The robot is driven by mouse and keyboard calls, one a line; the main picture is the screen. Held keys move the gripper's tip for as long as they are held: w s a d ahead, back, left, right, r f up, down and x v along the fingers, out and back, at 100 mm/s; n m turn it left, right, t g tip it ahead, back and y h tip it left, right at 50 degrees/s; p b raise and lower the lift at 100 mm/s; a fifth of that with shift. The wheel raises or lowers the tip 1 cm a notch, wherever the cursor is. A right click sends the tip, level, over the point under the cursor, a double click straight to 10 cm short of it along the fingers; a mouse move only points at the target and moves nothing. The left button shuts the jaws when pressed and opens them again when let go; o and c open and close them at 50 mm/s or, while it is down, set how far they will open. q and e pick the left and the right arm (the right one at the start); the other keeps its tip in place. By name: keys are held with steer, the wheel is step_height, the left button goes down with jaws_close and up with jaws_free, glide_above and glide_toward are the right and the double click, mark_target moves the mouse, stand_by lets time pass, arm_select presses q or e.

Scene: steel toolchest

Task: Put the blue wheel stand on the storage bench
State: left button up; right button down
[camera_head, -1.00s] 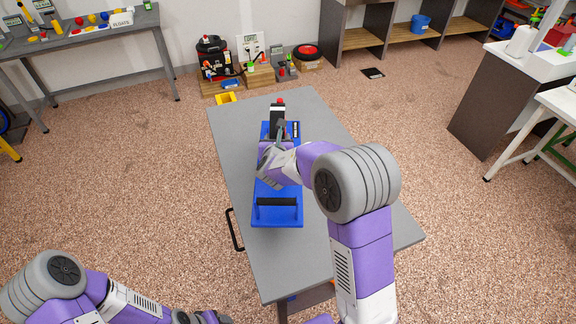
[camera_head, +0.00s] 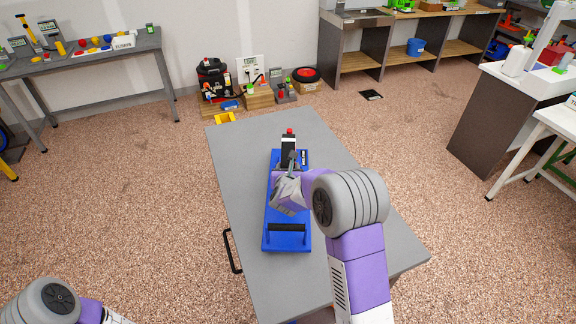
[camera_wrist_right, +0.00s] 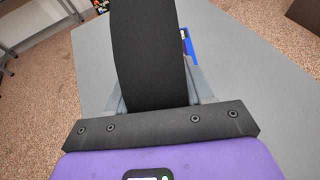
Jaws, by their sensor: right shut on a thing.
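The blue wheel stand (camera_head: 287,222) has a long blue base, a black bar handle at its near end, and a black upright with a red tip at its far end. It is over the grey tabletop (camera_head: 238,165); I cannot tell whether it touches it. My right gripper (camera_head: 290,172) is shut on the stand near the upright and hides its middle. In the right wrist view a wide black part (camera_wrist_right: 150,55) fills the space between the fingers, with a bit of blue behind it. My left gripper is out of view. I cannot tell which furniture is the storage bench.
A bench with open wooden shelves (camera_head: 362,62) stands along the back wall, with a blue bucket (camera_head: 416,47) on a shelf. A grey table (camera_head: 90,55) is at left, a dark cabinet (camera_head: 500,118) at right. Open carpet lies between.

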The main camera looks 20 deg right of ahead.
steer(key=shift+f, duration=0.95)
steer(key=shift+b, duration=0.3)
steer(key=shift+c, duration=2.2)
jaws_free()
steer(key=shift+f, duration=0.2)
steer(key=p+v, duration=0.1)
steer(key=v, duration=1.1)
steer(key=shift+p, duration=0.3)
